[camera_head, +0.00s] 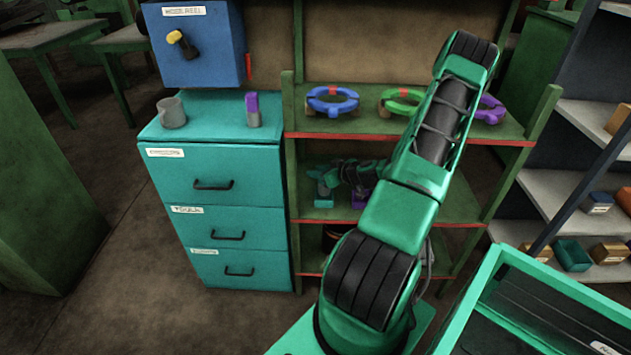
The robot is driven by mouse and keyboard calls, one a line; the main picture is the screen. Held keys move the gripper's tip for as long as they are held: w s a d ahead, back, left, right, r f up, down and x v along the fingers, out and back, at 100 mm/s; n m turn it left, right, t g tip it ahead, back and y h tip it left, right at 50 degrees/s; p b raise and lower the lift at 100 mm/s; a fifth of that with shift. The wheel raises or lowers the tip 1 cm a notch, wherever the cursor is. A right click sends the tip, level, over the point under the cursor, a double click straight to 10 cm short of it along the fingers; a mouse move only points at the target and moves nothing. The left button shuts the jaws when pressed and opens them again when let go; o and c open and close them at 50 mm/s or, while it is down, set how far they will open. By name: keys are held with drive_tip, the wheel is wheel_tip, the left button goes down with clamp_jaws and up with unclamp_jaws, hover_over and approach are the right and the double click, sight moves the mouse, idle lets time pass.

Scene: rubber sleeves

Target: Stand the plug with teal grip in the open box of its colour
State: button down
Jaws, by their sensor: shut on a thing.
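My gripper (335,174) is at the middle shelf of the green rack, seen small and from behind, and it is shut on the plug with teal grip (323,187). The plug looks about upright, with a grey lower part. Directly below it on the shelf is a small teal box (323,202). I cannot tell whether the plug's lower end is inside this box or just above or in front of it. A purple box (359,202) stands to the right on the same shelf, partly hidden by my arm.
The upper shelf (368,127) holds blue, green and purple rings. A teal drawer cabinet (213,190) to the left carries a grey cup (172,112) and a purple-grip plug (252,109). A teal-rimmed bin (470,300) is at front right. The left floor is free.

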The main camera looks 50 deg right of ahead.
drive_tip(key=shift+f, duration=1.8)
drive_tip(key=shift+s, duration=0.1)
drive_tip(key=c, duration=1.4)
unclamp_jaws()
drive_tip(key=shift+f, duration=0.1)
